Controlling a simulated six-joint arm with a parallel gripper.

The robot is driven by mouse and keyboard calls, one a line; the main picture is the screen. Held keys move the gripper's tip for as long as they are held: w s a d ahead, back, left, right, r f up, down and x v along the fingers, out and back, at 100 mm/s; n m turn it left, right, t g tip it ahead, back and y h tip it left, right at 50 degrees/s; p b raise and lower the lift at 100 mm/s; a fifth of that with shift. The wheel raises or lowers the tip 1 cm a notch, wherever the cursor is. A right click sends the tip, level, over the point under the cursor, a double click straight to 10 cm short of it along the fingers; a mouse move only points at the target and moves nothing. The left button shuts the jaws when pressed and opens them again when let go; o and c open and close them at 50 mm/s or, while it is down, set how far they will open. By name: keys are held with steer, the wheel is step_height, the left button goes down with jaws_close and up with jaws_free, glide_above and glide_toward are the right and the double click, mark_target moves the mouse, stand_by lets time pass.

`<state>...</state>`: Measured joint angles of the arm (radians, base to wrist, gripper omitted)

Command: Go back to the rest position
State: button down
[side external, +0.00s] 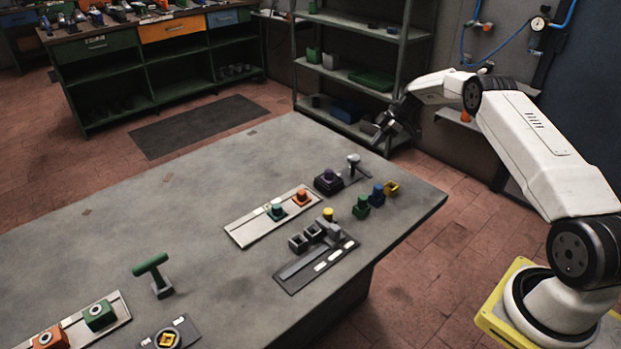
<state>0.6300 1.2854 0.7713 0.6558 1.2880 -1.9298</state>
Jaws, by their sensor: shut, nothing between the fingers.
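My gripper (383,131) is at the end of my white arm, raised near the far right edge of the grey table (190,220). It points down and to the left, and its fingers are shut with nothing between them. It is clear of the objects on the table. The fingertips are small and dark in this view.
A light plate (250,232) carries a green (277,210) and an orange (301,197) piece. A metal shelf (345,80) stands behind my gripper.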

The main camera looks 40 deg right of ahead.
steer(key=s+a+r+m+g+h, duration=0.15)
steer(key=s+a+r+m, duration=0.25)
steer(key=a, duration=0.4)
steer(key=s+a+r+m+h, duration=0.3)
steer(key=a, duration=0.5)
steer(key=s+a+m, duration=0.1)
steer(key=s+a, duration=0.2)
steer(key=s, duration=0.3)
steer(key=s+a+r+m+h, duration=0.1)
steer(key=s+a+m, duration=0.1)
steer(key=s+a, duration=0.2)
steer(key=s+a+m+h, duration=0.1)
steer(key=s+a, duration=0.3)
steer(key=s, duration=0.6)
steer(key=shift+s+a+r+m+t, duration=0.15)
steer(key=shift+a+r+m+t, duration=0.1)
steer(key=shift+r+m+t, duration=0.2)
